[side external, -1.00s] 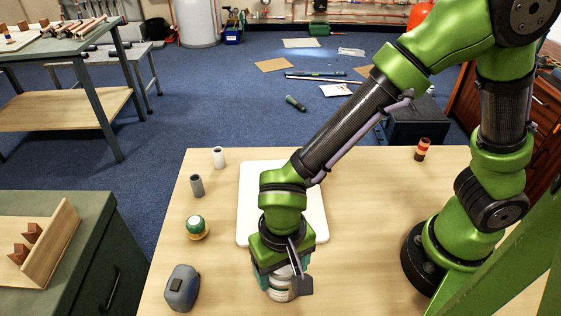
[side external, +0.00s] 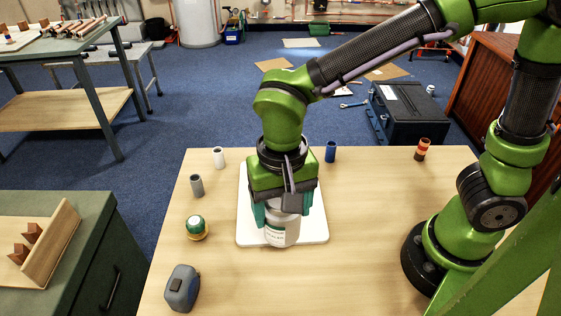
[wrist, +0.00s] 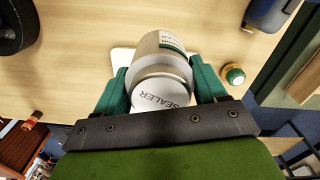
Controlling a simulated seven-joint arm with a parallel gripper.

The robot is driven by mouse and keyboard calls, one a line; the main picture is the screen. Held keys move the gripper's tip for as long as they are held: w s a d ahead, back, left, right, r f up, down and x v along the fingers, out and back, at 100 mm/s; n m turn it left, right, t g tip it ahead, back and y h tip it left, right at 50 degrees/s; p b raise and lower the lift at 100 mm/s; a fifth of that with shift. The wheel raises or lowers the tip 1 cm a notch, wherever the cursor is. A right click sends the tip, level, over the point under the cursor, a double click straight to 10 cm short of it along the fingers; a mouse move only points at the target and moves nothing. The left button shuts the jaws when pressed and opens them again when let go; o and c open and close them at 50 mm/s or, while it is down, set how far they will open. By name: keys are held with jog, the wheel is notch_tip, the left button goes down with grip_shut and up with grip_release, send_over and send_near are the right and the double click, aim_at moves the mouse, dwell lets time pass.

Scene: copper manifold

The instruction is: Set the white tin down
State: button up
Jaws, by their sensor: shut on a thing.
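The white tin (side external: 282,233) has a green-and-white label. My gripper (side external: 280,212) is shut on it, one teal finger on each side. The tin is over the front part of the white board (side external: 316,229) on the table. I cannot tell whether its base touches the board. In the wrist view the tin (wrist: 160,62) lies between the fingers of my gripper (wrist: 162,88), its lid marked "SEALER" towards the camera. A part of the white board (wrist: 122,57) shows behind it.
Left of the board stand a white cylinder (side external: 218,157), a grey cylinder (side external: 196,185), a green-and-yellow round object (side external: 196,227) and a tape measure (side external: 182,288). A blue cylinder (side external: 331,151) is behind the board; a red-brown one (side external: 422,149) is further right. The table's right middle is clear.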

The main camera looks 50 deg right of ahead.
jog(key=w+d+m, duration=0.3)
jog(key=d+m, duration=0.2)
jog(key=d, duration=0.8)
jog(key=w+d+m, duration=0.3)
jog(key=d+m, duration=0.2)
jog(key=d, duration=0.9)
jog(key=s+d+f+m, duration=0.1)
jog(key=s+d+m, duration=0.3)
jog(key=d, duration=0.5)
jog(key=shift+s+d+f, duration=0.2)
jog(key=shift+s+f, duration=0.05)
jog(key=shift+f, duration=1.2)
jog(key=shift+s+d+f, duration=0.15)
jog(key=shift+s+f, duration=0.15)
jog(key=shift+f, duration=1.2)
jog(key=shift+s+d+f, duration=0.2)
jog(key=shift+s+f, duration=0.05)
jog(key=shift+f, duration=1.2)
jog(key=shift+f, duration=0.15)
jog(key=o, duration=1.3)
